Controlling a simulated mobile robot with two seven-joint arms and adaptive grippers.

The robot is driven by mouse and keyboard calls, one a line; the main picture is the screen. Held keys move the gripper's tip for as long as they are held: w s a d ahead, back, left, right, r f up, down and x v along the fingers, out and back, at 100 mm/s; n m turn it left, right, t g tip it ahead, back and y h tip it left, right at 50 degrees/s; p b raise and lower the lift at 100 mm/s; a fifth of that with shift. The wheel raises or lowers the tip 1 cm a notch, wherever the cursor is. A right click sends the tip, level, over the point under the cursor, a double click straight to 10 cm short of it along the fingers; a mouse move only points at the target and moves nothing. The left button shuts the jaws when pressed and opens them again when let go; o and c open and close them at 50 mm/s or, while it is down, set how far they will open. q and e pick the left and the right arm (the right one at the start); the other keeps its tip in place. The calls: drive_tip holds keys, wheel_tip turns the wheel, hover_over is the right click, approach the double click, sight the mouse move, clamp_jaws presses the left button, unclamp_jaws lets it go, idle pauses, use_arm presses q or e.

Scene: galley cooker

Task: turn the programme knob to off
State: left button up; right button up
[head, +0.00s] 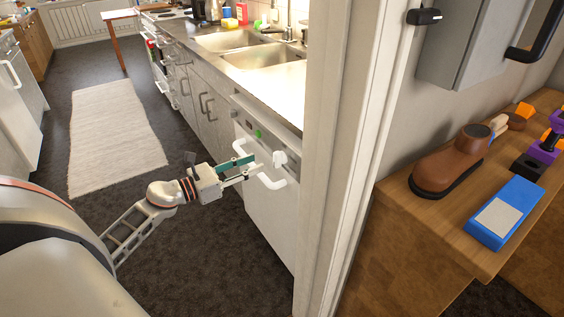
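The white programme knob (280,159) sits on the control panel of a white dishwasher-like appliance (268,215) under the counter. A white handle (272,182) runs just below the panel; its middle part is hidden by my gripper. My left gripper (253,164) is in front of the handle, with its teal-padded fingers apart and pointing right toward the knob. I see nothing between the fingers. The tips are a little left of the knob and seem apart from it. The knob's pointer and markings are too small to read. My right gripper is not in view.
A green spot (258,133) shows on the panel. A white door frame (345,150) stands close to the right of the appliance. A wooden bench (430,225) holds a brown shoe (450,160) and a blue box (505,212). Dark floor is free beside a pale rug (113,140).

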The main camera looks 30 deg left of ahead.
sight(274, 155)
use_arm(q)
drive_tip(key=x, duration=0.6)
drive_tip(key=shift+w+a+r, duration=0.1)
drive_tip(key=shift+w, duration=0.05)
drive_tip(key=shift+w+d, duration=0.3)
drive_tip(key=shift+w, duration=0.35)
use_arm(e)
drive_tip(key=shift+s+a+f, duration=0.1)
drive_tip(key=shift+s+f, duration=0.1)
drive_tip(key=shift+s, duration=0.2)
use_arm(q)
clamp_jaws()
drive_tip(key=shift+p, duration=0.3)
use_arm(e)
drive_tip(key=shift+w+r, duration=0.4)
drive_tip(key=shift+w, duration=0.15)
